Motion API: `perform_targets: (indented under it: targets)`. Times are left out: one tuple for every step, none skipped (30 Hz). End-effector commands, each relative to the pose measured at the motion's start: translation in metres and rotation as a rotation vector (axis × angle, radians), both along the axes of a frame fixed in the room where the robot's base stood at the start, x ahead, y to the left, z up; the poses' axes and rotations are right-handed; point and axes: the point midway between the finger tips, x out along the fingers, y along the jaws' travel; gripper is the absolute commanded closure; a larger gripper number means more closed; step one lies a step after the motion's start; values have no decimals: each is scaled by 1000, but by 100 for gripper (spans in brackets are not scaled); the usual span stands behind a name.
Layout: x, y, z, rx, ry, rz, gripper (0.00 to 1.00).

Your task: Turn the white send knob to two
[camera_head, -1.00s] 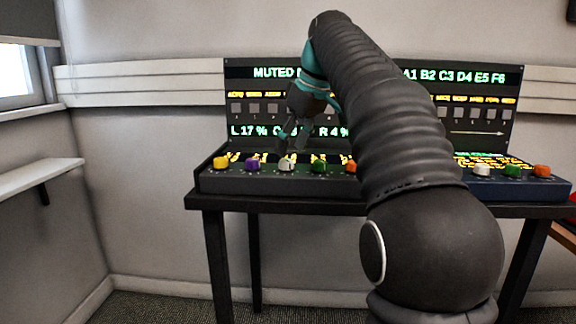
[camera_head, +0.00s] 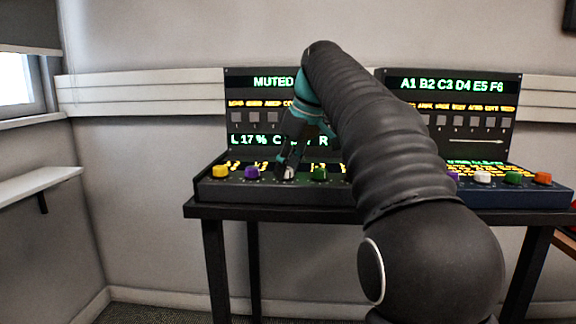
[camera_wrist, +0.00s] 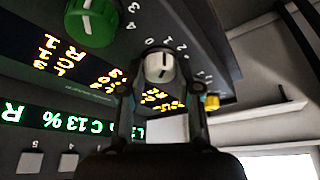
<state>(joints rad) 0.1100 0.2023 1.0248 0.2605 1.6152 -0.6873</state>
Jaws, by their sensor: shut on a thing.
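The white knob (camera_head: 289,174) is on the sloped front of the left console, between a purple knob (camera_head: 252,173) and a green knob (camera_head: 319,174). It also shows in the wrist view (camera_wrist: 158,65), with a dark pointer line on its face and small digits printed around it. My gripper (camera_head: 285,164) is down at this knob. In the wrist view its two fingers (camera_wrist: 161,84) lie on either side of the white knob and are shut on it. The fingers partly cover the knob in the head view.
A yellow knob (camera_head: 220,171) is at the console's left end. My arm hides the console's right part. A second console (camera_head: 520,193) on the same black table (camera_head: 200,210) has its own white knob (camera_head: 482,177). The left console's screen reads MUTED and L 17 %.

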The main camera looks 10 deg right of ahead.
Motion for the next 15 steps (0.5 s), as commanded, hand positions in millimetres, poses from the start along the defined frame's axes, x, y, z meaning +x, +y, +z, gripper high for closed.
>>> perform_targets:
  targets:
    - [0, 0, 0, 0, 1, -2, 100]
    - [0, 0, 0, 0, 1, -4, 100]
    - [0, 0, 0, 0, 1, -9, 100]
    - [0, 0, 0, -1, 1, -13, 100]
    - [0, 0, 0, 0, 1, -19, 100]
    - [0, 0, 1, 0, 0, -30, 100]
    - [0, 0, 1, 0, 0, -41, 100]
    - [0, 0, 1, 0, 1, -53, 100]
    - [0, 1, 1, 1, 2, -72, 100]
    - [0, 1, 1, 0, 1, -87, 100]
    - [-1, 1, 2, 0, 0, -106, 100]
    - [-1, 1, 2, 0, 1, -131, 100]
    - [-1, 1, 2, 0, 1, -151, 100]
    - [-1, 2, 2, 0, 0, -173, 100]
    - [-1, 2, 2, -1, 1, -204, 100]
